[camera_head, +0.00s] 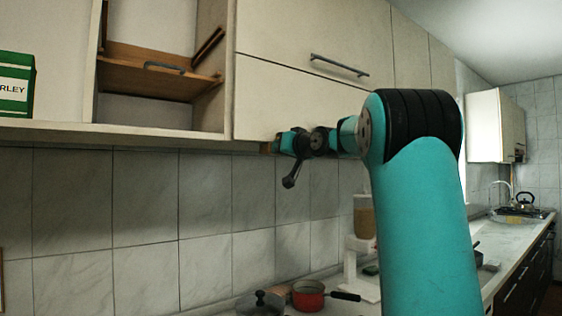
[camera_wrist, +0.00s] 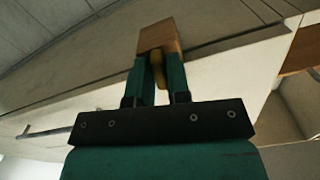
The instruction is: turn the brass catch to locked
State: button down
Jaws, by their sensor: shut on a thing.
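The brass catch (camera_wrist: 158,66) shows in the wrist view as a small yellow piece between my fingers, in front of a wooden block (camera_wrist: 162,33). My gripper (camera_wrist: 160,72) is shut on the catch, one teal finger on each side. The fingers hide part of the catch, so I cannot tell its turned position. In the head view my gripper (camera_head: 281,143) reaches the lower edge of the cream wall cabinet (camera_head: 290,100). The wooden block (camera_head: 266,148) just shows there beyond the fingers, and the catch itself is hidden.
A cabinet handle (camera_head: 339,65) juts out above my arm. A red pot (camera_head: 309,295) and a white appliance (camera_head: 362,245) stand on the counter below. Tiled wall is clear under the cabinet.

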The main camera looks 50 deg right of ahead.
jog(key=shift+f+n+b, duration=0.15)
jog(key=shift+n+b, duration=0.75)
jog(key=shift+n, duration=0.3)
jog(key=c, duration=1.2)
grip_release()
jog(key=shift+o, duration=0.2)
jog(key=shift+s, duration=0.1)
jog(key=b+v, duration=0.4)
jog(key=v, duration=1.3)
jog(key=shift+b, duration=0.35)
jog(key=shift+s+d, duration=0.1)
